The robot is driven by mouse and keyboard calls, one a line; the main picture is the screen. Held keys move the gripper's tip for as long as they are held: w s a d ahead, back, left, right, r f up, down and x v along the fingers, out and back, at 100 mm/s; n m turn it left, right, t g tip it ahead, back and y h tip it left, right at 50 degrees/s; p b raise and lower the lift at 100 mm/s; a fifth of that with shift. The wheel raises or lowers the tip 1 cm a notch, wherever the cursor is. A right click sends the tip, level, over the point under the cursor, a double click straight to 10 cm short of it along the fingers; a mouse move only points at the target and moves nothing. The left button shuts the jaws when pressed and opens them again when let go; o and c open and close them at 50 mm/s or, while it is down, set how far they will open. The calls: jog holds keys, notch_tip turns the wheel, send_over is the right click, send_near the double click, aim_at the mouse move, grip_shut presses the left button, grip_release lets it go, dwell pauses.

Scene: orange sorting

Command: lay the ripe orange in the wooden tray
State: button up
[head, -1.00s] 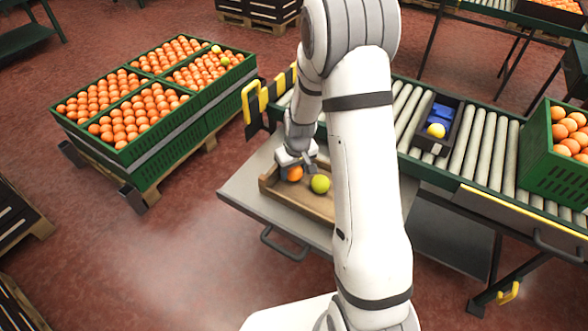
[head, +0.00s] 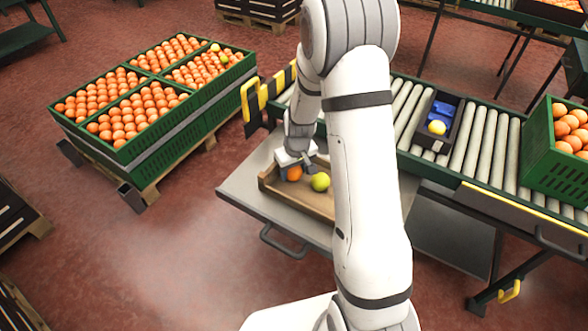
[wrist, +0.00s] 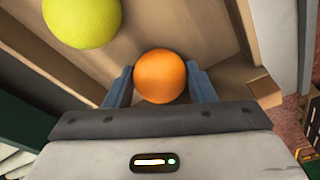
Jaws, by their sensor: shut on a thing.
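The ripe orange (head: 294,173) is between the fingers of my gripper (head: 296,168), at the left end of the wooden tray (head: 290,205). In the wrist view the orange (wrist: 160,76) sits between the two blue-grey fingers of my gripper (wrist: 161,84), which is shut on it. The tray floor (wrist: 140,25) shows behind and around it. Whether the orange touches the tray floor is hard to tell. A yellow-green fruit (head: 320,182) lies in the tray to the right of the orange; it also shows in the wrist view (wrist: 82,20) at the upper left.
The tray stands on a grey metal table (head: 240,190). Behind is a roller conveyor (head: 480,145) with a dark box (head: 424,138) holding a yellow fruit and blue pieces. Green crates (head: 150,165) of oranges stand at the left, another crate (head: 545,170) at the right. My arm hides part of the table.

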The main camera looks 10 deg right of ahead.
jog(key=o, duration=1.5)
jog(key=shift+c, duration=0.2)
jog(key=shift+r, duration=0.1)
jog(key=shift+r+p, duration=2.65)
jog(key=shift+r, duration=1.25)
